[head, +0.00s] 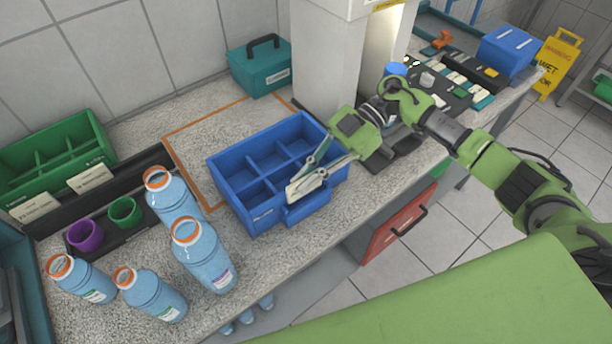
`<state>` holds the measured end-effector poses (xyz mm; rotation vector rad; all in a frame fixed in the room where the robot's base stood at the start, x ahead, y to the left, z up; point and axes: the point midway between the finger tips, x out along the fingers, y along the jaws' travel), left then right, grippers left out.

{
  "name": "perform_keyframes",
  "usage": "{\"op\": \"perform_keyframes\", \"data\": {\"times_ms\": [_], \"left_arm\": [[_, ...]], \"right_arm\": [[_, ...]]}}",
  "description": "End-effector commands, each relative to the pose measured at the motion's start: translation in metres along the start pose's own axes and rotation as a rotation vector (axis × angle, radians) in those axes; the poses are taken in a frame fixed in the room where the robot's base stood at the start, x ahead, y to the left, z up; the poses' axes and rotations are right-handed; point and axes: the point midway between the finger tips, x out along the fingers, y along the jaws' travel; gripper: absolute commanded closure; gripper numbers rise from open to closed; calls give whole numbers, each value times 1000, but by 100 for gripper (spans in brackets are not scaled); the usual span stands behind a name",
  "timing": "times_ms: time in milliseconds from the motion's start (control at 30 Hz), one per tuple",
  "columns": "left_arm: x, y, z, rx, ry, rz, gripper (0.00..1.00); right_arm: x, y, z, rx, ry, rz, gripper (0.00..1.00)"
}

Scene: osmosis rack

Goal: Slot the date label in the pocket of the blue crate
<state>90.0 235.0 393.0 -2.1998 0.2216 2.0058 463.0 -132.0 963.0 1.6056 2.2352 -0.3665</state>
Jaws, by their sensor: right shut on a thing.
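The blue crate (254,222) stands on the speckled counter, open at the top and divided into several compartments. A blue pocket (308,207) projects from its front face. My right gripper (318,170) reaches in from the right, over the crate's front right part. It is shut on a small pale card, the date label (304,186), held at the front wall just above the pocket. I cannot tell whether the label's lower edge is inside the pocket. The fingers hide part of the crate's front rim. My left gripper is not in view.
Several blue bottles with orange necks (205,262) stand left of the crate. A green crate (50,160), pale cards (90,179), and purple (86,236) and green cups (125,212) lie farther left. A teal box (262,72) and white column (330,60) stand behind.

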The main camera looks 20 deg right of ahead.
Motion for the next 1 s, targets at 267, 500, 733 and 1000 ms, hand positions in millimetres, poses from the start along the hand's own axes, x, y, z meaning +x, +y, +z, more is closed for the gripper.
{"op": "perform_keyframes", "data": {"times_ms": [267,500,733,1000], "left_arm": [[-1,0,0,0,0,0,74],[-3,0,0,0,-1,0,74],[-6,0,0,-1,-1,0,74],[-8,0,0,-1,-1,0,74]], "right_arm": [[0,0,0,0,0,0,100],[-1,0,-2,0,0,0,100],[-1,0,-2,0,0,0,100],[-2,0,-4,0,0,0,100]]}}
